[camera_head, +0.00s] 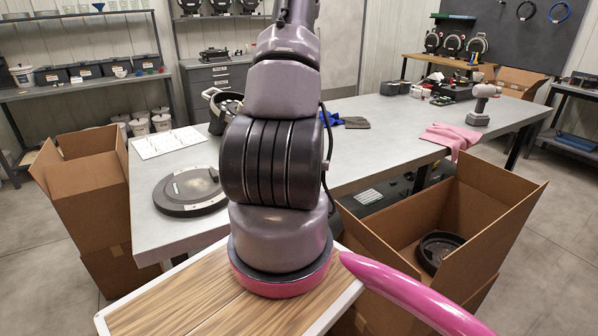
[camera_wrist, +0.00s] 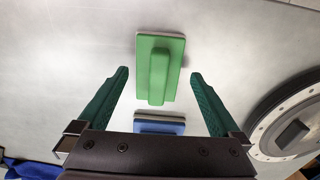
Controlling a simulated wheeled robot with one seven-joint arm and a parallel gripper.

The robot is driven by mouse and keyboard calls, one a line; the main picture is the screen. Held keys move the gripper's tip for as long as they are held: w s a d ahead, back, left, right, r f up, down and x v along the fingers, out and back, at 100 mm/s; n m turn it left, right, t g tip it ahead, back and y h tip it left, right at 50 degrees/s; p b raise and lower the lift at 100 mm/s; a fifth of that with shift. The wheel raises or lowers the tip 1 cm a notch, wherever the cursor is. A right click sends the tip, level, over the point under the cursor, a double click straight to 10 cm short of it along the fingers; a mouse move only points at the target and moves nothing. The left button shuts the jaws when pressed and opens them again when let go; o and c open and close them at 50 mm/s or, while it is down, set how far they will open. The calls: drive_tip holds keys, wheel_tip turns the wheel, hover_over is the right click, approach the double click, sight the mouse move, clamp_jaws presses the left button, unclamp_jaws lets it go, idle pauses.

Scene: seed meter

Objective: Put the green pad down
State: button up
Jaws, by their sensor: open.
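In the wrist view a green pad (camera_wrist: 160,65) with a raised green grip bar and a pale underside lies on the grey tabletop (camera_wrist: 60,50). My gripper (camera_wrist: 159,73) is open, with one dark green finger on each side of the pad. A gap shows between each finger and the pad, and nothing is held. A blue pad (camera_wrist: 160,125) lies just below the green one in the picture, partly hidden by my gripper body. In the head view my arm hides the gripper, and I cannot see either pad there.
A round dark disc housing (camera_wrist: 290,120) is at the right of the wrist view. In the head view the grey table (camera_head: 395,125) carries a round lid (camera_head: 190,190), a white grid sheet (camera_head: 168,141), a pink cloth (camera_head: 452,137) and a drill (camera_head: 482,105). Open cardboard boxes (camera_head: 495,215) flank it.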

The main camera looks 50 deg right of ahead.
wheel_tip(320, 180, up, 10)
drive_tip(key=w+a+r+t+h, duration=0.1)
drive_tip(key=w+a+r+t, duration=0.15)
drive_tip(key=a+r, duration=0.75)
drive_tip(key=w+a+r+t, duration=0.1)
drive_tip(key=w+a+r, duration=0.2)
drive_tip(key=a+r, duration=0.7)
drive_tip(key=s+a+r+t+y, duration=0.1)
drive_tip(key=s+a+r, duration=0.2)
drive_tip(key=a, duration=0.2)
drive_tip(key=s+a+r+t+y, duration=0.1)
drive_tip(key=s+a+r, duration=0.2)
drive_tip(key=a, duration=0.3)
drive_tip(key=s+a+r+m+t+y, duration=0.1)
drive_tip(key=s+a+r, duration=0.2)
drive_tip(key=a, duration=0.3)
drive_tip(key=shift+s+a+r, duration=0.15)
drive_tip(key=shift+a, duration=0.1)
drive_tip(key=shift+d+t, duration=0.1)
drive_tip(key=shift+t, duration=0.15)
